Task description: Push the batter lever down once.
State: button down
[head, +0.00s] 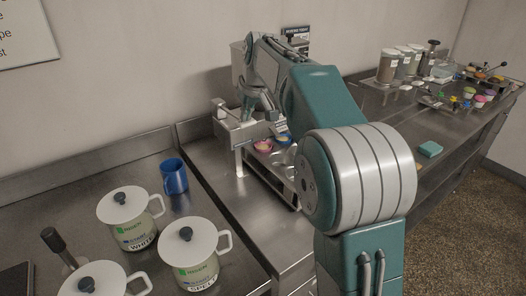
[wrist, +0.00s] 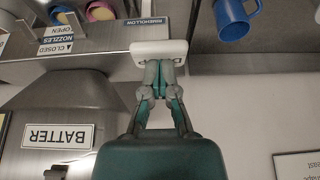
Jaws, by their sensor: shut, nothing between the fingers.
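The batter dispenser (head: 232,128) stands against the wall on the metal counter, mostly behind my arm in the head view. The wrist view is upside down and shows its BATTER label (wrist: 57,136). A white rounded bar (wrist: 158,50), which looks like the lever's handle, sticks out beside the dispenser's front plate. My gripper (wrist: 159,68) is shut and empty, its fingertips right at the bar's edge; I cannot tell whether they touch. In the head view my gripper (head: 262,112) is at the dispenser's front, partly hidden by my arm.
Cups (head: 263,146) sit under the dispenser. A blue mug (head: 174,176) and several white lidded jugs (head: 190,255) stand on the left counter. Canisters (head: 390,65) and small coloured cups (head: 480,101) stand far right. A teal block (head: 430,149) lies near the right counter's edge.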

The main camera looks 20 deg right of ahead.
jog(key=shift+r, duration=1.95)
notch_tip(320, 180, up, 6)
jog(key=shift+s, duration=0.15)
